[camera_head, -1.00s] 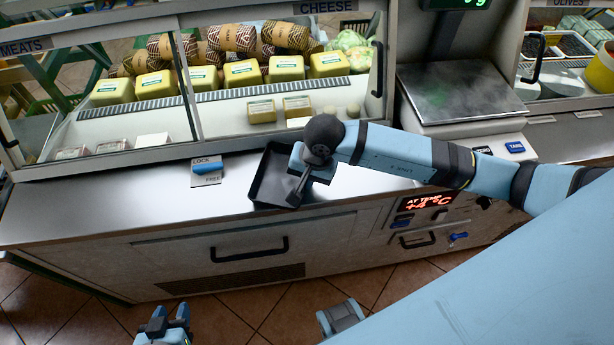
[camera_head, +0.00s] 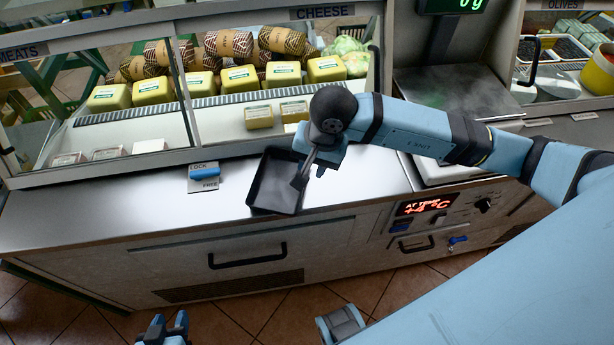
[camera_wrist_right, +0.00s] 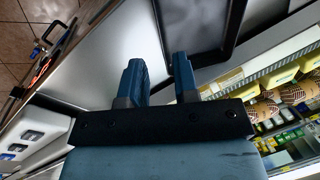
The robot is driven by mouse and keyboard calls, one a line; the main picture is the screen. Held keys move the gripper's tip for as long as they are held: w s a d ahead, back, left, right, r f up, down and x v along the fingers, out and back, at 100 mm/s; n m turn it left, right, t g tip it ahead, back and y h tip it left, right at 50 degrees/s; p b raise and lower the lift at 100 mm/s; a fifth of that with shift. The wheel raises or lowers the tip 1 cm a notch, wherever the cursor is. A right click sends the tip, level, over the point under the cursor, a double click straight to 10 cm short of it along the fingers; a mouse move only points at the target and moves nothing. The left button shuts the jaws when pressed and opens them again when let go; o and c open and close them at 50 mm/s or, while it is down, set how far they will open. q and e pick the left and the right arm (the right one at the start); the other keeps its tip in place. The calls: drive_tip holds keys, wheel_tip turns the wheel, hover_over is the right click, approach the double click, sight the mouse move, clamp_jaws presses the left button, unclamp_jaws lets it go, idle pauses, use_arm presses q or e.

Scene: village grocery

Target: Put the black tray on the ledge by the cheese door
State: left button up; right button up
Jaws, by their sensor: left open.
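The black tray (camera_head: 268,188) lies flat on the steel ledge (camera_head: 120,195) in front of the cheese door (camera_head: 290,75), to the right of the blue lock lever. My right gripper (camera_head: 300,182) is at the tray's right side, partly covering it. In the right wrist view its two fingers (camera_wrist_right: 160,75) are apart, with the tray's dark rim (camera_wrist_right: 240,20) just beyond the tips. No grip on the tray shows. My left gripper (camera_head: 164,328) is low in the head view, its fingers apart and empty, away from the counter.
The blue lock lever (camera_head: 204,170) is on the ledge left of the tray. A scale (camera_head: 455,95) stands to the right, behind my right arm. Cheeses (camera_head: 240,78) are behind the glass. The ledge is clear to the left.

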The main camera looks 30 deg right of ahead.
drive_tip(key=r, duration=0.4)
drive_tip(key=shift+s+d, duration=0.25)
drive_tip(key=shift+d, duration=0.05)
